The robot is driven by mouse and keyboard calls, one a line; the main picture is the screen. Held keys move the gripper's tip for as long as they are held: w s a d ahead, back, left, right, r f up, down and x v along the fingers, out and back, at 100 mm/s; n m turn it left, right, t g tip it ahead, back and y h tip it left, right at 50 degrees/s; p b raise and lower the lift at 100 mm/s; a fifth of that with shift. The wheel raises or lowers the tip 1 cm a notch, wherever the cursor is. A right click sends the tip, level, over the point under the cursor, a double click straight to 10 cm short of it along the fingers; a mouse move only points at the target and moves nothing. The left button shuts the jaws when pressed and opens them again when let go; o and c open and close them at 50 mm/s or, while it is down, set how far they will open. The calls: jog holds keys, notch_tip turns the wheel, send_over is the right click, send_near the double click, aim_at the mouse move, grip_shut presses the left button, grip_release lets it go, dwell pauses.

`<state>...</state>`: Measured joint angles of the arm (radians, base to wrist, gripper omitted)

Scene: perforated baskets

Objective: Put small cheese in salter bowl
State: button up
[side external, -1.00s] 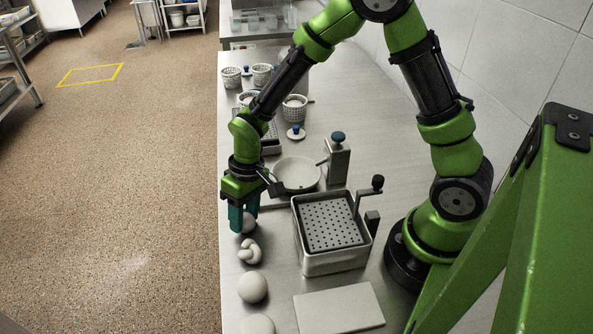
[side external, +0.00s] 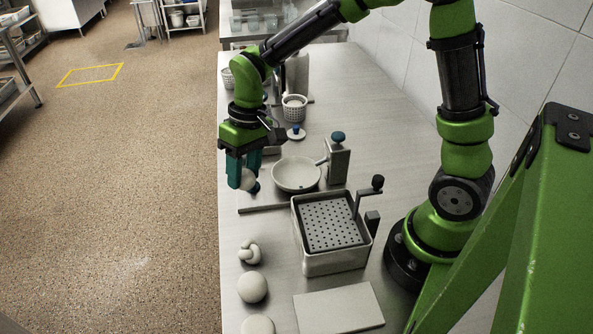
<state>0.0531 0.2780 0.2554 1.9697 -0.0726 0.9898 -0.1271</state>
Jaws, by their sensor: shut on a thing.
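My gripper (side external: 244,184) is at the left edge of the table, its teal fingers pointing down. It is shut on a small pale round cheese (side external: 248,180), partly hidden by the fingers and held above the table. The salter bowl (side external: 296,174), a shallow pale round bowl, stands just right of my gripper. It is beside a grey metal stand with a blue knob (side external: 338,160). The bowl looks empty apart from a small blue spot at its front.
A metal box with a perforated tray (side external: 332,225) and crank stands in front of the bowl. A knotted cheese (side external: 250,252), larger round cheeses (side external: 252,288) and a pale board (side external: 339,308) lie nearer. Perforated baskets (side external: 294,108) and a blue-knobbed lid (side external: 296,132) stand farther back.

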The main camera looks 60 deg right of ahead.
jog(key=s+d+r, duration=0.2)
jog(key=d, duration=1.3)
jog(key=shift+n, duration=0.4)
jog(key=shift+s+d+x, duration=0.1)
jog(key=shift+d+x, duration=0.15)
jog(key=shift+x, duration=1.2)
jog(key=shift+s+d+x, duration=0.1)
jog(key=shift+d+x, duration=0.15)
jog(key=shift+x, duration=1.2)
jog(key=shift+s+d+x, duration=0.15)
jog(key=shift+d+x, duration=0.1)
jog(key=shift+x, duration=1.25)
jog(key=shift+f, duration=0.75)
jog(key=o, duration=1.1)
jog(key=shift+d+r, duration=0.1)
jog(key=shift+a+r+v, duration=0.1)
jog(key=shift+a+v, duration=0.2)
jog(key=shift+v, duration=1)
jog(key=shift+a+r+v, duration=0.1)
jog(key=shift+a+v, duration=0.2)
jog(key=shift+v, duration=0.95)
jog(key=shift+a+v, duration=0.25)
jog(key=shift+v, duration=1.05)
jog(key=shift+w+a, duration=0.1)
